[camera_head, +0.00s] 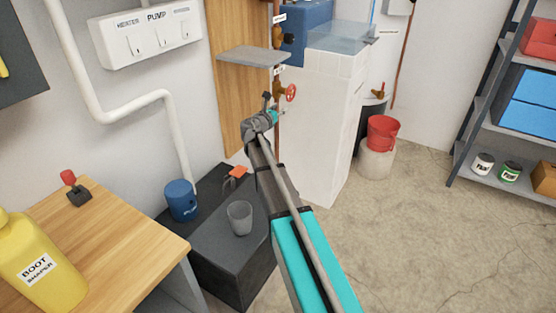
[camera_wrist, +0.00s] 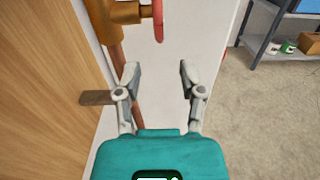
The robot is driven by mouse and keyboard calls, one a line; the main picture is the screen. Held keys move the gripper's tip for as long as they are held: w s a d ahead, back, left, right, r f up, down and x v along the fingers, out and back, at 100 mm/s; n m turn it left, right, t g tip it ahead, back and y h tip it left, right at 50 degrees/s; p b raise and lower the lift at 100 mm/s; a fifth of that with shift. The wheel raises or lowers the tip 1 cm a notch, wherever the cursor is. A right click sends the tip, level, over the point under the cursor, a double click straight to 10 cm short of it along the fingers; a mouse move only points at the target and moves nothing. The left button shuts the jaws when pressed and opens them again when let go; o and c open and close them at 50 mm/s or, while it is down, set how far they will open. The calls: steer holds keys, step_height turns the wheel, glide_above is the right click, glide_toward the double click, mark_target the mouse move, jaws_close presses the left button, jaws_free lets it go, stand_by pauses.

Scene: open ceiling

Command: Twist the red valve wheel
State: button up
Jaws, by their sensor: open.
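The red valve wheel (camera_head: 290,93) sits on a copper pipe beside the white tiled block in the head view. In the wrist view the wheel (camera_wrist: 158,18) shows only in part at the top edge, seen nearly edge-on, on a brass-coloured valve stem. My gripper (camera_wrist: 158,72) is open and empty, its two grey fingers apart, with the wheel beyond the fingertips and apart from them. In the head view my arm reaches up toward the pipe, and my gripper (camera_head: 272,104) is small there, close to the wheel's lower left.
The copper pipe (camera_wrist: 118,60) runs down beside the wooden panel (camera_wrist: 45,80), left of my fingers. A grey shelf (camera_head: 254,57) juts out above the valve. A grey cup (camera_head: 240,217) and a blue mug (camera_head: 181,200) stand on dark boxes below. Open floor lies right.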

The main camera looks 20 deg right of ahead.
steer(key=s+a+f+m+g+y+p, duration=0.2)
steer(key=s+a+m+p, duration=0.1)
steer(key=s+m, duration=0.2)
steer(key=s+a+f+m+g+y+p, duration=0.1)
steer(key=s+a+m+g+y+p, duration=0.1)
steer(key=s+m, duration=0.4)
steer(key=s+a+f+m+g+y+p, duration=0.2)
steer(key=s+m, duration=0.4)
steer(key=s, duration=0.5)
steer(key=shift+s+a+f+g+y+p, duration=0.15)
steer(key=shift+a+f+g+y+p, duration=0.15)
steer(key=shift+a+g+y+p, duration=0.5)
steer(key=shift+a+h, duration=0.15)
steer(key=shift+h, duration=0.15)
steer(key=w+d+r+n+t+h+b, duration=0.2)
steer(key=w+n+b, duration=0.1)
steer(key=w+n, duration=0.2)
steer(key=w+d+r+n+t+h+b, duration=0.1)
steer(key=w+d+n+t+h+b, duration=0.1)
steer(key=w+n, duration=0.4)
steer(key=w+d+r+n+t+h+b, duration=0.2)
steer(key=w+n, duration=0.4)
steer(key=w, duration=0.3)
steer(key=shift+r+t+h+b, duration=0.3)
steer(key=shift+t+h+b, duration=0.2)
steer(key=shift+t+b, duration=0.3)
